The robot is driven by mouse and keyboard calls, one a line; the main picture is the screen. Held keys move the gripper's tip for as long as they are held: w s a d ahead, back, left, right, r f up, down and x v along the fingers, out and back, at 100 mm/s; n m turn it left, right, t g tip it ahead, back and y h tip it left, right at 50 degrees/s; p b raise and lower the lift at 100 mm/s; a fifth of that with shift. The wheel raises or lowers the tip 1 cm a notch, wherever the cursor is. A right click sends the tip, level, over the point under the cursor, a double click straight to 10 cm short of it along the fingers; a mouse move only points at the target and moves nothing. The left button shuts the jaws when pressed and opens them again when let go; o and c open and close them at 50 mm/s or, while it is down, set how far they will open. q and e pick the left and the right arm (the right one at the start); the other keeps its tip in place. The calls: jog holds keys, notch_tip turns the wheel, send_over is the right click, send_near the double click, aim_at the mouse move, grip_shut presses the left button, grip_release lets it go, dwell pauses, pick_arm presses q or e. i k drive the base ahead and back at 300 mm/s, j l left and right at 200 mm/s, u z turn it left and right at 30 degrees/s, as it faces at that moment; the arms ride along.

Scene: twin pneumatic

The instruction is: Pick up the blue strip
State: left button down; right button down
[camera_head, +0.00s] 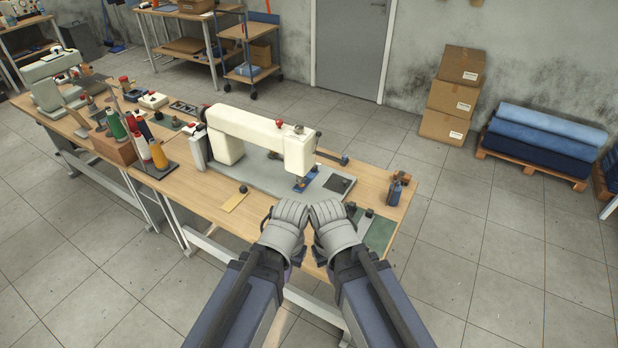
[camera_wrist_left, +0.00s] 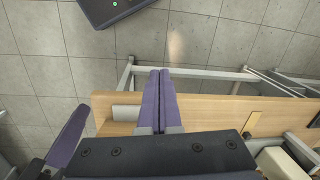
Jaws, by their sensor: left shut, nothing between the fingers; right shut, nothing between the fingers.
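A small blue piece (camera_head: 301,184), which may be the blue strip, lies under the needle end of the white sewing machine (camera_head: 245,125) in the head view. Its full shape is too small to tell. My left gripper (camera_head: 297,257) and my right gripper (camera_head: 318,257) are side by side at the table's front edge, nearer to me than the blue piece and apart from it. Their fingers are mostly hidden behind the grey wrists there. In the left wrist view the purple fingers of my left gripper (camera_wrist_left: 160,73) are together and empty. The blue piece does not show there.
The wooden table (camera_head: 212,220) carries a yellow strip (camera_head: 235,202), a dark green mat (camera_head: 379,234) and a small dark bottle (camera_head: 395,190). Thread cones (camera_head: 158,155) stand at left.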

aim_at(314, 171)
jog(key=l+z, duration=0.1)
jog(key=l, duration=0.55)
jog(key=i+l, duration=0.15)
jog(key=l, duration=0.5)
jog(key=l+z, duration=0.15)
jog(key=l, duration=0.5)
jog(key=i, duration=0.55)
